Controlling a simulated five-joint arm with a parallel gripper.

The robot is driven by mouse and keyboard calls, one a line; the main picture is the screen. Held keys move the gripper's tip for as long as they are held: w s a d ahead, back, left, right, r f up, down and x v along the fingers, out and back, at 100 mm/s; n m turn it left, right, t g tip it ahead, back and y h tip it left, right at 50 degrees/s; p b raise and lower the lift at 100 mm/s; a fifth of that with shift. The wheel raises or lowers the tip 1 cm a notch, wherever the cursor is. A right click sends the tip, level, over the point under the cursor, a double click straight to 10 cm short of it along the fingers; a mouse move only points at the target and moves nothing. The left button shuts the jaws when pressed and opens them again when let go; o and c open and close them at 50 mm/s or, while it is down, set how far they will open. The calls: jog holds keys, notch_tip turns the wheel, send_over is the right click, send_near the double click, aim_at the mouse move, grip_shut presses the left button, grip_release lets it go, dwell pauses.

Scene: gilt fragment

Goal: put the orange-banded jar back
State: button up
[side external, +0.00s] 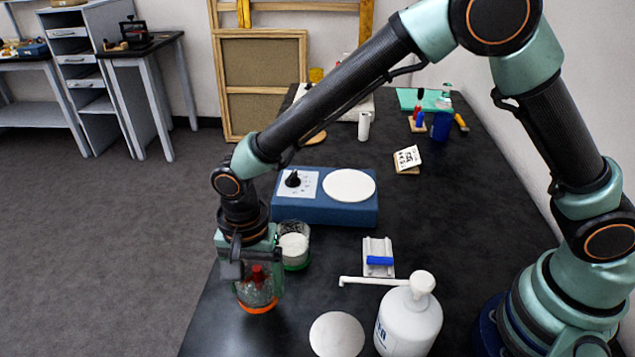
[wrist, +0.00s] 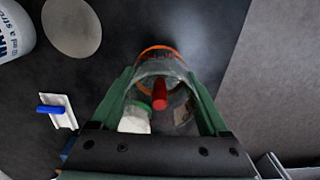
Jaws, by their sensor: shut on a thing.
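The orange-banded jar (side external: 262,298) is clear glass with an orange band at its base and a red piece (side external: 258,274) showing at its top. It is upright near the left edge of the black table. My gripper (side external: 252,283) is shut on it from above; in the wrist view the green fingers (wrist: 164,85) flank the jar (wrist: 158,52). I cannot tell whether its base touches the table. A green-banded jar (side external: 294,247) with white contents stands just behind it, and also shows in the wrist view (wrist: 134,118).
A blue hot plate (side external: 325,212) with a white disc top stands behind the jars. A small white holder with a blue piece (side external: 379,260), a pale round disc (side external: 337,335) and a white pump bottle (side external: 408,325) are to the right. Grey floor lies past the left table edge.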

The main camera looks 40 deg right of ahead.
aim_at(259, 295)
jog(key=shift+f, duration=1.75)
jog(key=shift+f, duration=0.15)
jog(key=o, duration=1.5)
notch_tip(259, 295, up, 12)
jog(key=d+r+n+t+y, duration=0.1)
jog(key=d+r+n, duration=0.1)
jog(key=d+r, duration=0.4)
jog(key=d+r+n+t, duration=0.15)
jog(key=d+r, duration=0.25)
jog(key=d, duration=0.5)
jog(key=shift+s+d+r+n+t+h, duration=0.15)
jog(key=shift+s+d+r+n+t, duration=0.25)
jog(key=shift+s+d+n, duration=1.2)
jog(key=shift+s+d+r+n+t+h, duration=0.25)
jog(key=shift+s+d+t, duration=0.35)
jog(key=shift+d, duration=2.15)
jog(key=shift+s+d+r+n+t+h, duration=0.2)
jog(key=shift+s+d+n+t, duration=0.6)
jog(key=shift+d, duration=1.35)
